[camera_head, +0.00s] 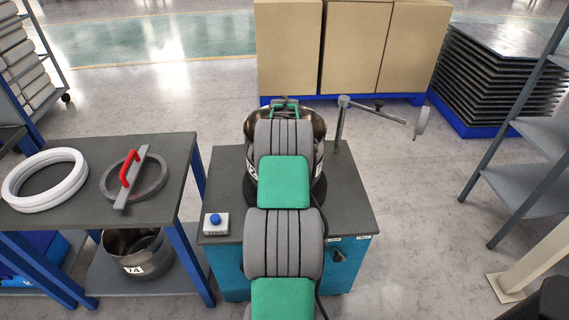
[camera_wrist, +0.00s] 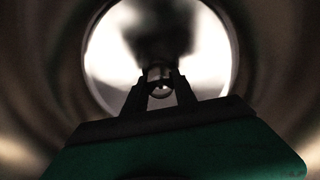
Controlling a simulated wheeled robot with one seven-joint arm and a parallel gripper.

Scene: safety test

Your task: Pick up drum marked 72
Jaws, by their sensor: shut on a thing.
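A shiny metal drum (camera_head: 319,135) stands on top of the turquoise cabinet. Its label is mostly covered by my arm, so I cannot read its number. My arm reaches down into this drum, and the head view hides my gripper. In the wrist view the drum's curved inner wall (camera_wrist: 52,60) surrounds my gripper (camera_wrist: 160,80). Its two dark fingers are shut on a small, dark, shiny piece in front of the bright round bottom. I cannot tell what this piece belongs to.
The cabinet top (camera_head: 345,205) carries a blue push button (camera_head: 215,220) and a post with a side arm (camera_head: 372,108). The left table (camera_head: 75,214) holds white rings (camera_head: 22,200) and a grey ring with a red handle (camera_head: 130,168). Boxes (camera_head: 355,45) stand behind; a shelf rack (camera_head: 525,190) stands right.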

